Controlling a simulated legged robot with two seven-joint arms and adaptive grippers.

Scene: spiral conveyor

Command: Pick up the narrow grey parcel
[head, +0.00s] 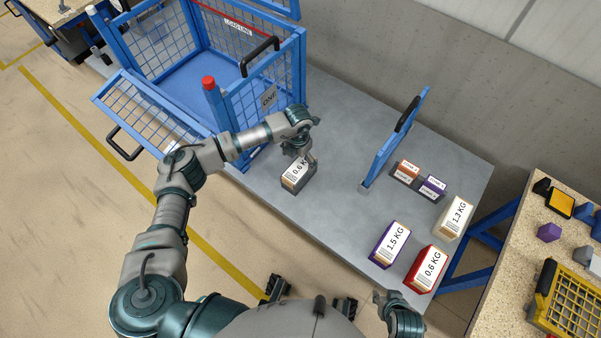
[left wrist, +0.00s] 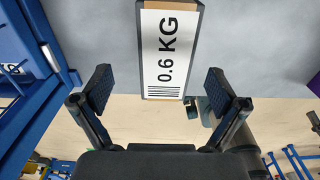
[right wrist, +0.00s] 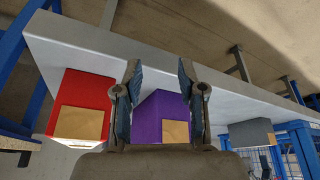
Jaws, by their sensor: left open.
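The narrow grey parcel (head: 298,178) lies on the grey table, left of the blue upright frame, its white 0.6 KG label facing up. My left gripper (head: 303,156) is directly over it, pointing down. In the left wrist view the parcel (left wrist: 170,52) lies ahead of the open fingers (left wrist: 160,88), its near end between them in the picture; contact is not visible. My right gripper (head: 392,302) is at the table's front edge. In the right wrist view its fingers (right wrist: 159,80) are apart and empty, facing a purple parcel (right wrist: 163,118). The grey parcel also shows there (right wrist: 252,133).
A blue mesh cage (head: 190,70) with an open gate stands at the left. A blue upright frame (head: 392,140) stands right of the grey parcel. Purple (head: 388,245), red (head: 425,270) and cream (head: 455,217) parcels stand at the right. The table between parcel and purple one is clear.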

